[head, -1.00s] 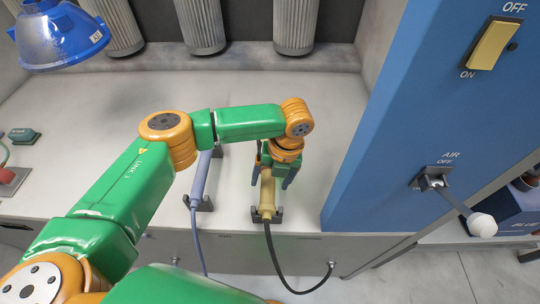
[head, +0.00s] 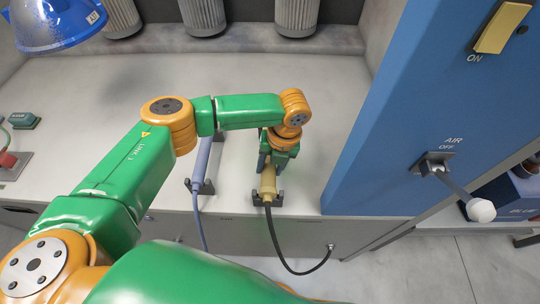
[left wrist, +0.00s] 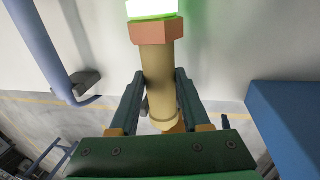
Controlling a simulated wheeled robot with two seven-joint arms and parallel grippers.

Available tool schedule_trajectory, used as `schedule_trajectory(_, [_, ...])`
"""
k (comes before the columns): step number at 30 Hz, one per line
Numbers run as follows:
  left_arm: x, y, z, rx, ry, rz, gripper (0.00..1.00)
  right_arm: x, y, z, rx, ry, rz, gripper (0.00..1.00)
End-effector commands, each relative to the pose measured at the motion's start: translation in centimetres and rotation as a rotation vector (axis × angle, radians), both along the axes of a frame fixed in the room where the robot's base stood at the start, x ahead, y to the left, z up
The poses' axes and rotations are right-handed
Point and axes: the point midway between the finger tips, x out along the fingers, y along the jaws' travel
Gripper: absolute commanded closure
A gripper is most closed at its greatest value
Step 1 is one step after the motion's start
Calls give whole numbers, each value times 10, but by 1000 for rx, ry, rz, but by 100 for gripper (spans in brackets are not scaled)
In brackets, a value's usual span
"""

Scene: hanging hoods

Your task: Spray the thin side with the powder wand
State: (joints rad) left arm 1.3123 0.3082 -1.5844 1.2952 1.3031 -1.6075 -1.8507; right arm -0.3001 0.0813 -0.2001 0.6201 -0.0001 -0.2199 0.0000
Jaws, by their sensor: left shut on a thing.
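A tan wand (head: 268,182) stands in a dark cradle (head: 277,199) at the table's front edge, with a black hose running from its lower end. My left gripper (head: 267,166) is shut on this wand. The left wrist view shows the tan wand (left wrist: 160,85) between the fingers (left wrist: 158,100), with a copper hexagonal collar and a glowing white-green end. A blue-grey wand (head: 201,165) rests in its own cradle to the left. A blue hood (head: 55,22) hangs at top left; its thin side cannot be told. My right gripper is out of view.
A blue panel (head: 400,110) on the right carries a yellow switch (head: 502,28) and an AIR lever (head: 480,209) at OFF. Grey ribbed cylinders (head: 297,15) line the back. A green-capped item (head: 25,120) sits at left.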

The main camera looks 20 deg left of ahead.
Motion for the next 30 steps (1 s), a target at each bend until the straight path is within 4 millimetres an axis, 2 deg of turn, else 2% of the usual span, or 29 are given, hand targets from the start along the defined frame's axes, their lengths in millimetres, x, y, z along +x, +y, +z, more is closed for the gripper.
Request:
schedule_trajectory(6, [2,0,52,-3,-9,-2,100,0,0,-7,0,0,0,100])
schedule_trajectory(12, [1,0,90,-2,-5,0,100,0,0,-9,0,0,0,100])
schedule_trajectory(18, [1,0,110,-1,-2,0,100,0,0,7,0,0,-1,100])
schedule_trajectory(30, [1,0,134,-1,-2,0,100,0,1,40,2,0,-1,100])
